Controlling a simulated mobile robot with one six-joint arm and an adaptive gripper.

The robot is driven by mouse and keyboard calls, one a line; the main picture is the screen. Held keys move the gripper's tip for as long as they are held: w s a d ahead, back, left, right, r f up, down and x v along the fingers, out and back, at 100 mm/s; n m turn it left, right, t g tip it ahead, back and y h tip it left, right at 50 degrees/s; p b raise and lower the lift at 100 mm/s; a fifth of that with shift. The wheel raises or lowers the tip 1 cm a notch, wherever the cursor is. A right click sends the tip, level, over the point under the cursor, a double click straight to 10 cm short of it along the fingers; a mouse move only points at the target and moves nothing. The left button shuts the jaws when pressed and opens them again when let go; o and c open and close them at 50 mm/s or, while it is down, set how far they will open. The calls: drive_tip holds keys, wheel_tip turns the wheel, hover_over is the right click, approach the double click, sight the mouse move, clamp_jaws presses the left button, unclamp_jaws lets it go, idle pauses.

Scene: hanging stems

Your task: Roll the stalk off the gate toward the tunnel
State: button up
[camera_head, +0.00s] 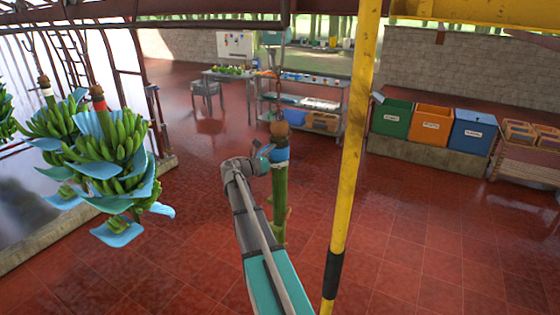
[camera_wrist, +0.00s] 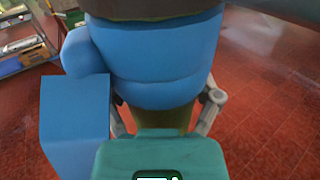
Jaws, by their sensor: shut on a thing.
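The stalk (camera_head: 280,205) is a bare green stem hanging upright from a chain, with a brown cut top (camera_head: 280,129) and a blue band (camera_head: 281,155) just below. My gripper (camera_head: 271,156) reaches it from the left and is shut on it at the blue band. In the wrist view the blue band (camera_wrist: 155,62) fills the upper middle, with a loose blue flap at its left. The gripper's fingers (camera_wrist: 165,112) stand on both sides of the stalk. Their tips are mostly hidden. I cannot tell which part is the gate or the tunnel.
Green banana bunches (camera_head: 105,140) with blue sheets hang at the left. A yellow post (camera_head: 350,150) stands close on the right of the stalk. Behind are a metal shelf (camera_head: 305,103), and green, orange (camera_head: 432,125) and blue bins. Red tiled floor is open between.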

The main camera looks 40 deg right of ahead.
drive_tip(key=w, duration=0.1)
drive_tip(key=w+a, duration=0.1)
drive_tip(key=w, duration=0.2)
drive_tip(key=shift+a, duration=0.35)
drive_tip(key=shift+s, duration=0.1)
drive_tip(key=o, duration=1.1)
drive_tip(key=shift+a, duration=0.15)
drive_tip(key=w+a, duration=0.2)
drive_tip(key=a, duration=0.9)
drive_tip(key=shift+w+a, duration=0.2)
drive_tip(key=shift+a, duration=0.05)
